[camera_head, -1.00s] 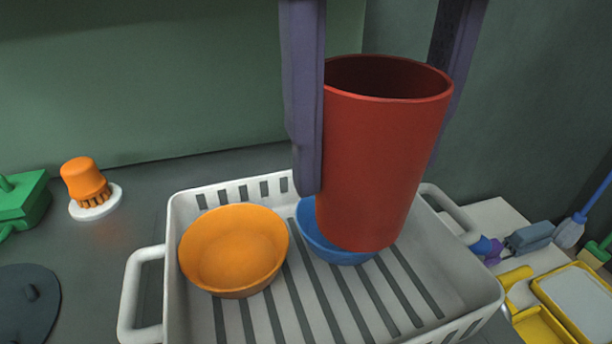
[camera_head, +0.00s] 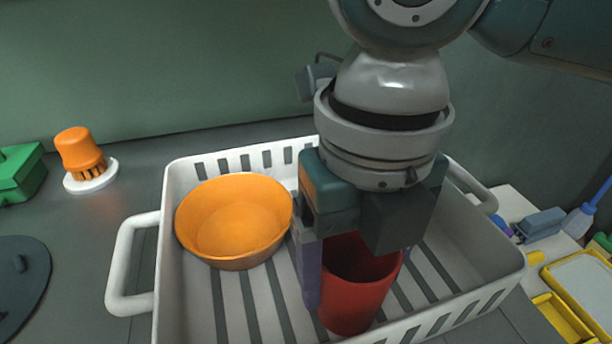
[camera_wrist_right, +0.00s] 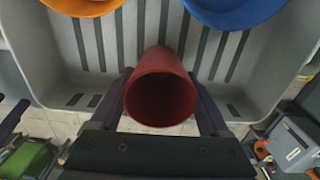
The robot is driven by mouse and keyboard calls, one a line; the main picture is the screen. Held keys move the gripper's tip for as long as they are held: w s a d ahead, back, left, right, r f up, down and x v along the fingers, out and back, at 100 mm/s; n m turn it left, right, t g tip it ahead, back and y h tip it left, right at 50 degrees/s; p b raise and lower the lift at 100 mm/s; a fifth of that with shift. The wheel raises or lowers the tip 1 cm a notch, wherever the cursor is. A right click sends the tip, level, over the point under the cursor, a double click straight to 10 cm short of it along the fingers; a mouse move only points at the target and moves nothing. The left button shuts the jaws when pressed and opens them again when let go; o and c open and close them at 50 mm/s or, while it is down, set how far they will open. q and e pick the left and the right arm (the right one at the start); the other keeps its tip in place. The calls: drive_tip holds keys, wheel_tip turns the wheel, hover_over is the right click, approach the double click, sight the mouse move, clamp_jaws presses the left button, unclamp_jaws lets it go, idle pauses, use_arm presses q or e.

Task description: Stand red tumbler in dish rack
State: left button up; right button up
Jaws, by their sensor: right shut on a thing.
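The red tumbler (camera_head: 352,302) is upright, mouth up, inside the white dish rack (camera_head: 136,303), near its front wall in the head view. My right gripper (camera_head: 358,268) comes from above and is shut on the tumbler, one finger on each side. The wrist view shows the tumbler (camera_wrist_right: 162,98) between both fingers, its open mouth facing the camera. I cannot tell whether its base touches the slatted rack floor.
An orange bowl (camera_head: 238,222) stands in the rack's left part. A blue bowl (camera_wrist_right: 236,8) shows in the wrist view; my arm hides it in the head view. An orange brush (camera_head: 80,152) and a green object (camera_head: 20,172) lie left of the rack.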

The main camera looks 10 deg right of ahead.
drive_tip(key=o, duration=1.2)
use_arm(q)
wheel_tip(320, 180, up, 3)
drive_tip(key=p, duration=0.2)
drive_tip(key=shift+a+f+p, duration=0.1)
drive_tip(key=shift+f+p, duration=0.05)
drive_tip(key=shift+p, duration=0.2)
use_arm(e)
drive_tip(key=shift+r, duration=6.1)
